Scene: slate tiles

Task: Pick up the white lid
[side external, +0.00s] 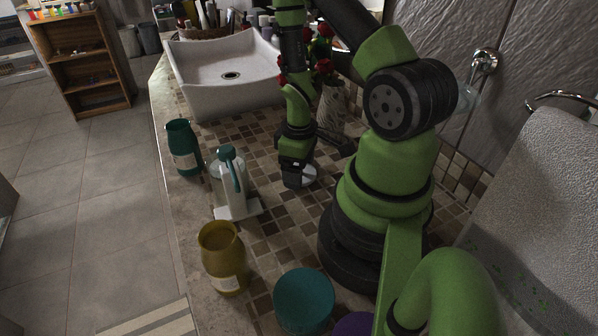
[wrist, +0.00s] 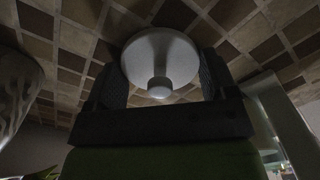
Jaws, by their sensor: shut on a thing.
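The white lid (wrist: 160,60) is a round pale disc with a small knob at its middle, seen close up in the wrist view. It also shows in the side view (side external: 308,173), partly hidden behind my gripper. My gripper (side external: 293,180) points down at the tiled counter. In the wrist view, its two dark fingers (wrist: 160,85) stand on either side of the lid, shut on it. The lid is at or close to the tiles; I cannot tell whether it touches them.
A soap dispenser (side external: 228,185) on a white tray, a dark teal jar (side external: 183,148) and a mustard jar (side external: 222,260) stand left of my gripper. A teal round container (side external: 304,300) is nearer the camera. A white basin (side external: 215,100) and a patterned vase (side external: 333,105) are behind.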

